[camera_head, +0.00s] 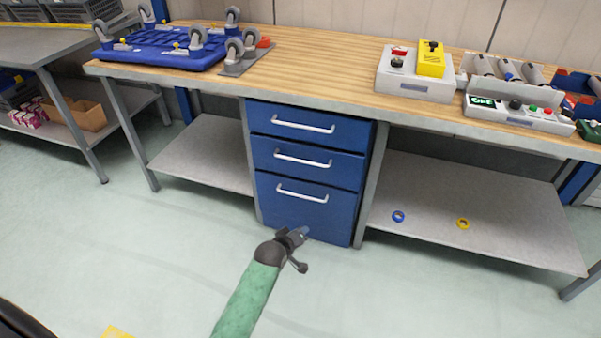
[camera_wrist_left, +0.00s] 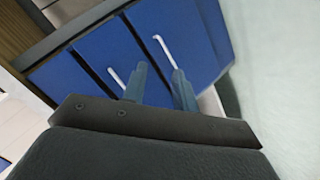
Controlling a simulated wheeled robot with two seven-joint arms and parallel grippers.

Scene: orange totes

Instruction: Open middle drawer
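The blue drawer cabinet under the workbench has three drawers, all closed. The middle drawer (camera_head: 307,164) has a white bar handle (camera_head: 303,158). The top drawer (camera_head: 310,127) is above it and the taller bottom drawer (camera_head: 304,206) is below. My left gripper (camera_head: 303,233) is low in front of the bottom drawer, apart from the middle handle. In the left wrist view the gripper (camera_wrist_left: 160,69) has its two fingers spread with nothing between them. The bottom drawer's handle (camera_wrist_left: 165,50) and the middle drawer's handle (camera_wrist_left: 115,76) lie beyond the fingers. My right gripper is not in view.
The wooden workbench top (camera_head: 310,72) overhangs the cabinet. Grey lower shelves lie left (camera_head: 205,155) and right (camera_head: 470,205) of it. A blue tape roll (camera_head: 398,216) and a yellow one (camera_head: 463,223) rest on the right shelf. The floor in front is clear.

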